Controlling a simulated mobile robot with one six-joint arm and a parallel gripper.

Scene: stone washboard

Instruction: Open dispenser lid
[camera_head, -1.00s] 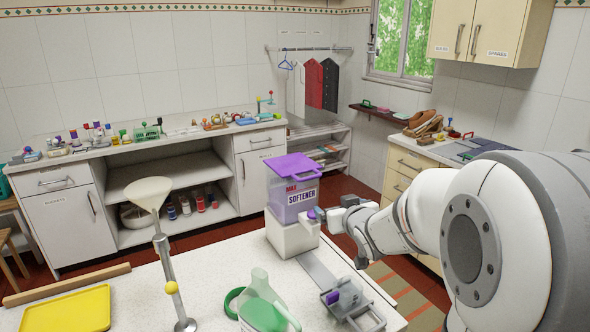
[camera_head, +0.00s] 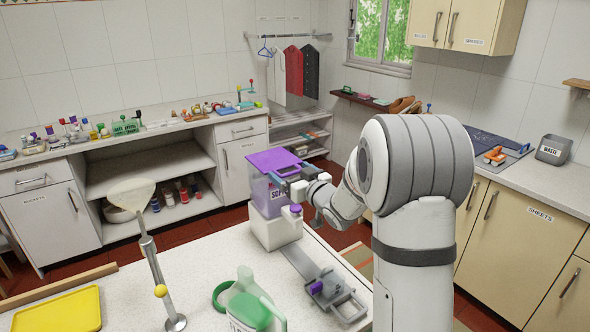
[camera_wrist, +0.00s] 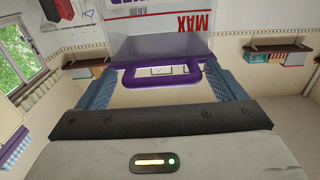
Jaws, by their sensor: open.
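The softener dispenser (camera_head: 264,196) is a translucent purple box on a white stand (camera_head: 268,232) at the table's back edge. Its flat purple lid (camera_head: 270,160) lies across the top and looks closed. My gripper (camera_head: 290,176) is at the lid's front right edge and hides part of the label. In the wrist view, my open gripper (camera_wrist: 162,86) has its blue fingers either side of the purple lid handle (camera_wrist: 160,69), a loop with a gap at each end. The upside-down label (camera_wrist: 165,22) shows beyond it. Contact with the handle cannot be told.
A purple knob (camera_head: 295,208) sits on the stand's front, below my gripper. A counter with bottles stands behind.

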